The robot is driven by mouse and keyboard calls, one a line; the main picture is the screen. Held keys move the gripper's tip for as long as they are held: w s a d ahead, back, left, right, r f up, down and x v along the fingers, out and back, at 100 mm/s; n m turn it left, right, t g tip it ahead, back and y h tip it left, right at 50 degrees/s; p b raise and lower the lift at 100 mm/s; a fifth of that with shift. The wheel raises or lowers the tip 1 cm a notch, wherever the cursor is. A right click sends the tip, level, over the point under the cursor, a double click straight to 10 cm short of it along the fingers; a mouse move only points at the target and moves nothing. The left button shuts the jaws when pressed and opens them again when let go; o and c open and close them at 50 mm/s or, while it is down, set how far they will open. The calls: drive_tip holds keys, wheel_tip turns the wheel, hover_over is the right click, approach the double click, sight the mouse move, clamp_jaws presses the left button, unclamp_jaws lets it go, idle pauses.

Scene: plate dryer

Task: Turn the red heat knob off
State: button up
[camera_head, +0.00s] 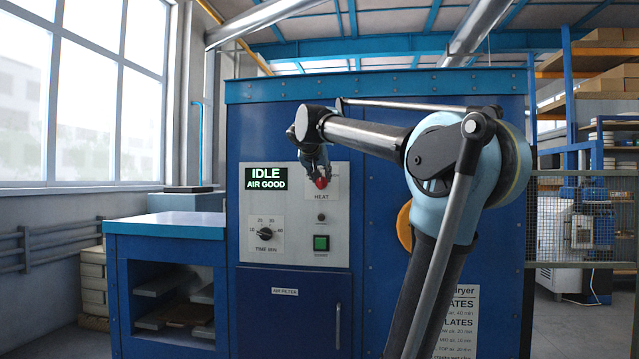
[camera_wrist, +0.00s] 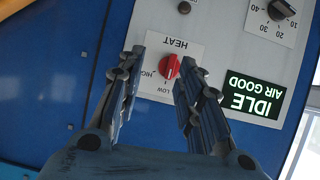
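The red heat knob (camera_head: 321,183) is on the grey control panel of the blue dryer, above the word HEAT. In the wrist view, which is turned nearly upside down, the red knob (camera_wrist: 169,67) shows between my fingertips. HIGH and LOW are readable beside it; no OFF label is readable, and my right-hand finger covers part of the plate. I cannot tell surely which mark the knob points to. My gripper (camera_head: 316,172) is open in front of the knob, its fingers (camera_wrist: 164,58) on either side. I see no clear contact.
The panel (camera_head: 337,258) also holds a display (camera_head: 266,178) reading IDLE, AIR GOOD, a black timer knob (camera_head: 265,233) and a green button (camera_head: 321,243). A blue side bench (camera_head: 165,227) stands left of the dryer. Shelving and a mesh fence (camera_head: 575,218) are at right.

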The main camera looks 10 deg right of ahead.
drive_tip(key=w+a+r+t, duration=0.1)
drive_tip(key=w+a+r, duration=0.15)
drive_tip(key=r, duration=0.25)
approach(320, 179)
drive_tip(key=x, duration=0.9)
drive_tip(key=shift+w, duration=0.25)
drive_tip(key=shift+c, duration=0.5)
drive_tip(key=shift+s+r, duration=0.1)
clamp_jaws()
